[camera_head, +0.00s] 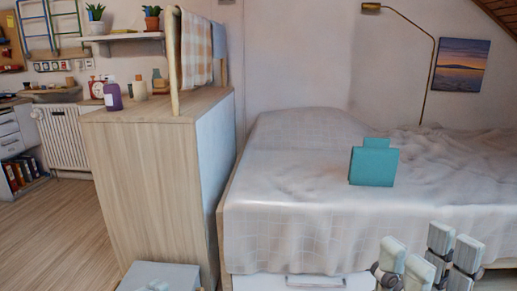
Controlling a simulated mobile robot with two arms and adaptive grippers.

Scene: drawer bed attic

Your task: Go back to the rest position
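My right gripper (428,257) shows at the bottom right, in front of the bed. Its pale fingers point up, with a gap between the left and right pairs and nothing held in it. A small pale shape at the bottom left edge may be the tip of my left gripper (157,286). Too little of it shows to tell its state. The bed (290,190) has a pale checked cover, and a teal box-like object (373,165) stands on it, clear of my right gripper.
A wooden cabinet (150,185) stands left of the bed, with a purple bottle (112,95) and small items on top. A white drawer front (300,282) shows under the bed. A grey flat-topped object (165,272) is at the bottom left. The wooden floor (60,235) at left is clear.

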